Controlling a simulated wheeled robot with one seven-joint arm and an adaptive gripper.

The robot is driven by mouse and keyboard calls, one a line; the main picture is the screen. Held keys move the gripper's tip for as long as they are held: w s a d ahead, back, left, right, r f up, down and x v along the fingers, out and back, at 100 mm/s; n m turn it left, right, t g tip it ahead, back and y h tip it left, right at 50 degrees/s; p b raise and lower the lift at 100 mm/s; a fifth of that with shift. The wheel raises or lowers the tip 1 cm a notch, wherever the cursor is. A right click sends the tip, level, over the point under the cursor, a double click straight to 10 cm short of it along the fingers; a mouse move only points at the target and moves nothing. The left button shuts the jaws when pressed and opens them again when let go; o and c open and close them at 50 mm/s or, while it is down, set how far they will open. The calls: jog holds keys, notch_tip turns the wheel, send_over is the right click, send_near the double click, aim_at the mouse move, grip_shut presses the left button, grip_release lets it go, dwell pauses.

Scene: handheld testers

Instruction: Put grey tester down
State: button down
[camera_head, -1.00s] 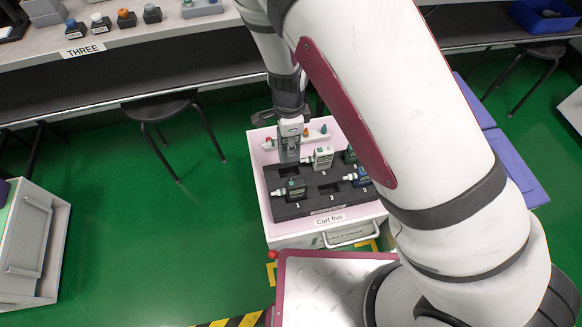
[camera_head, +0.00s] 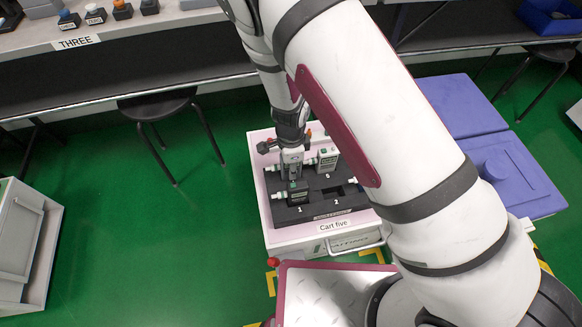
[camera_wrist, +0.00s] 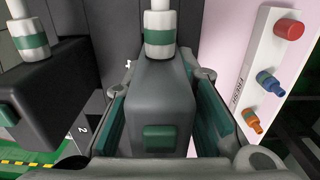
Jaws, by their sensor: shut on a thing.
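The grey tester (camera_wrist: 162,95) is between my fingers, with a green button on its face and a pale, green-banded nozzle. My gripper (camera_head: 291,158) is shut on it over the back left part of the black rack (camera_head: 316,213) on Cart five. The head view does not show clearly whether the tester's base touches the rack. A dark tester (camera_head: 298,192) stands in front of it at place 1. A dark tester body with a green-banded nozzle (camera_wrist: 45,95) also shows at the left of the wrist view. A lighter tester (camera_head: 328,158) stands to the right.
A pale strip (camera_wrist: 258,75) with red, blue and orange caps runs along the rack's back side. Place 2 (camera_head: 335,190) looks empty. My arm hides the cart's right side.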

jog(key=c, duration=1.3)
grip_release()
jog(key=shift+f, duration=0.1)
notch_tip(320, 180, up, 12)
jog(key=p, duration=0.5)
